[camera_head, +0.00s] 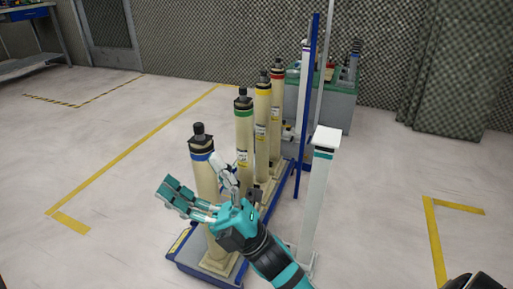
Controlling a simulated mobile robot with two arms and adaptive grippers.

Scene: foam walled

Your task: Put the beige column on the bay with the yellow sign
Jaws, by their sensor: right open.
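Several beige columns stand in a row on a low blue rack (185,262). The nearest beige column (204,180) has a blue band and a dark top. Behind it stand beige columns with a green band (244,140), a yellow band (262,120) and a red band (277,100). A small yellow label (180,241) shows on the rack's near left edge. My left gripper is not in view.
A white column (318,190) stands right of the rack, close to my right arm. A blue upright post (307,100) rises behind it. A green bench (340,105) stands at the back. The left floor is open, with yellow lines (130,155).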

